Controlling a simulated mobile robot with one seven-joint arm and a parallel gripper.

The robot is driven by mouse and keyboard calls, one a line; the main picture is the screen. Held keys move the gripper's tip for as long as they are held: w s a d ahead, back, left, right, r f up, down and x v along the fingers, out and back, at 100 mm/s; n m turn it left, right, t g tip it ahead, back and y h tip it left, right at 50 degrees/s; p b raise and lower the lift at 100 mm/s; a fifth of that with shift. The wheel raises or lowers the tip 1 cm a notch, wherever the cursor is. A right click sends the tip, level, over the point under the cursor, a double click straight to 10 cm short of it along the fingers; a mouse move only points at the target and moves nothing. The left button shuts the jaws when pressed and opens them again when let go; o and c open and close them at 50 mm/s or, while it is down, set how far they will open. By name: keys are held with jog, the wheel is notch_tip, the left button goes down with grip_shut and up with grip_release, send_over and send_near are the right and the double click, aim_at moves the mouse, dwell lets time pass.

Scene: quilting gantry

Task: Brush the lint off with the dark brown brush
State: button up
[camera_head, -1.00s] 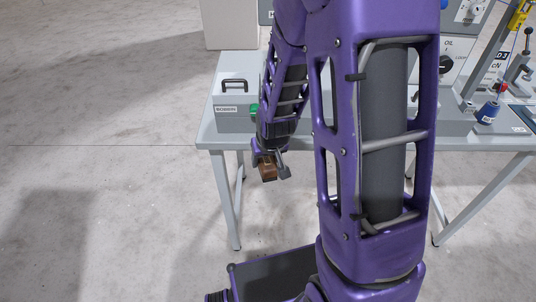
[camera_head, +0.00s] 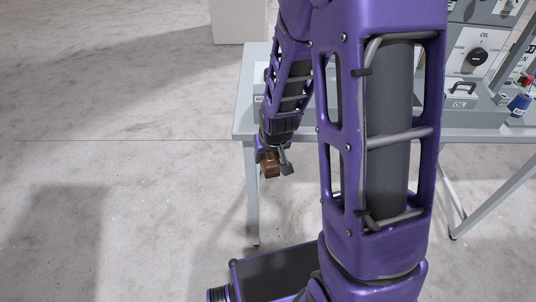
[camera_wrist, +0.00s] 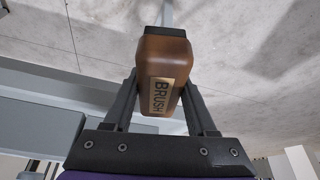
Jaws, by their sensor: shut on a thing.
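The dark brown brush (camera_wrist: 166,62) is between the fingers of my gripper (camera_wrist: 165,85) in the wrist view. It has a wooden body with a plate reading BRUSH, and a dark part at its far end. In the head view the brush (camera_head: 269,166) shows small and brown at the end of my arm. My gripper (camera_head: 276,160) is shut on it and holds it in the air, in front of the table's left edge. No lint can be made out in these frames.
My arm hides much of the table. The floor (camera_head: 120,110) at left is open.

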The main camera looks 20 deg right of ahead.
jog(key=shift+d+f+p, duration=0.25)
jog(key=shift+f+p, duration=0.15)
jog(key=shift+f, duration=0.15)
